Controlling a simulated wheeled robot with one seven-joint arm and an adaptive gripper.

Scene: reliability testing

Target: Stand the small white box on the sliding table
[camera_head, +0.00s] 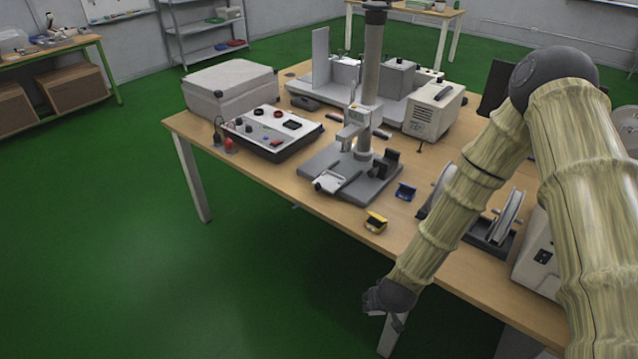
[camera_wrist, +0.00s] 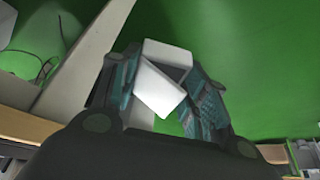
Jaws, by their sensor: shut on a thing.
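The small white box (camera_wrist: 160,92) is between the two teal-padded fingers of my gripper (camera_wrist: 166,76) in the wrist view. The gripper is shut on it, and the box looks tilted, with two pale faces and a darker face between them. In the head view my gripper (camera_head: 376,304) hangs off the table's front edge, over the green floor. The box cannot be made out there. A grey base with a tall column (camera_head: 318,164) stands on the table, with a small whitish plate (camera_head: 328,182) at its front; I cannot tell for sure which part is the sliding table.
Reel-like parts (camera_head: 507,215) stand near my arm. The floor in front is clear.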

